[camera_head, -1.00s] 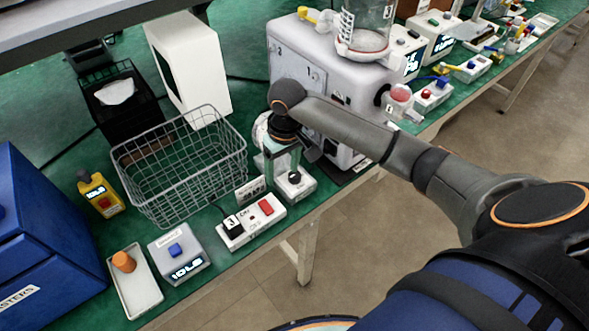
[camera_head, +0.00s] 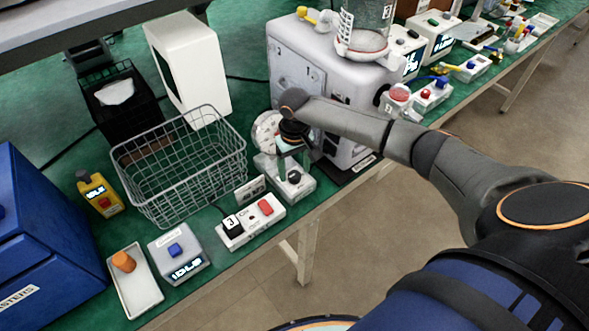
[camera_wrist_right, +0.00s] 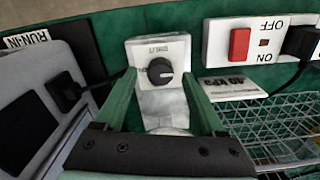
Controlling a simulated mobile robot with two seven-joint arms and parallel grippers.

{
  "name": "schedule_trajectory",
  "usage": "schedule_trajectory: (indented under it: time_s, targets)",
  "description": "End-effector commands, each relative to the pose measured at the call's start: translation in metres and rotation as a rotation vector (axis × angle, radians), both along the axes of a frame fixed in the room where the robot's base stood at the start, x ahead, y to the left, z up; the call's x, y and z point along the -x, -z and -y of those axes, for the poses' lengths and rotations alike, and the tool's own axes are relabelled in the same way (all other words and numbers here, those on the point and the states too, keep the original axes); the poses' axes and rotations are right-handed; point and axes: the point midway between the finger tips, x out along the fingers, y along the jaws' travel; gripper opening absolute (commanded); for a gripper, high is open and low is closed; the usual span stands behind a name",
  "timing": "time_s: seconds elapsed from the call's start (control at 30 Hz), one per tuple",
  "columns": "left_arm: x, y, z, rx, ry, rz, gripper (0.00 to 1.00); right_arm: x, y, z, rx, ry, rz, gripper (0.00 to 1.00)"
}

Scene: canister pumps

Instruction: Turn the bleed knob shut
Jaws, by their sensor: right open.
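The bleed knob (camera_wrist_right: 160,71) is a round black knob with a pale pointer line, on a small white block (camera_wrist_right: 175,48) marked SHUT. In the head view the knob (camera_head: 294,178) sits on its white block at the bench's front edge. My right gripper (camera_wrist_right: 165,92) is open; its two green fingers stand on either side of the block in the wrist view, and the knob shows between them, apparently untouched. In the head view my right gripper (camera_head: 290,160) points down just behind the knob. My left gripper is not in view.
A switch box (camera_head: 250,222) with a red rocker and a wire basket (camera_head: 180,168) are left of the knob. The large white pump housing (camera_head: 305,75) stands close behind and right. The bench edge and open floor lie in front.

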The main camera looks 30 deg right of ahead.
Motion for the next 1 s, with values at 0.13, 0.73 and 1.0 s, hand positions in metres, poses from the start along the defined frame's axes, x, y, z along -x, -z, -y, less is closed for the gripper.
schedule_trajectory:
  time_s: [0.13,0.73,1.0]
  targets:
    - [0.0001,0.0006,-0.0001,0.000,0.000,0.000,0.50,0.0001,0.0120,-0.0003,0.000,0.000,0.000,0.72]
    - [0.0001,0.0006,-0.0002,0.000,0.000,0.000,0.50,-0.0001,0.0141,-0.0002,0.000,-0.001,0.001,0.40]
    - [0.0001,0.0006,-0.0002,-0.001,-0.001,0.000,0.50,-0.0002,0.0139,0.0000,0.000,-0.001,0.001,0.10]
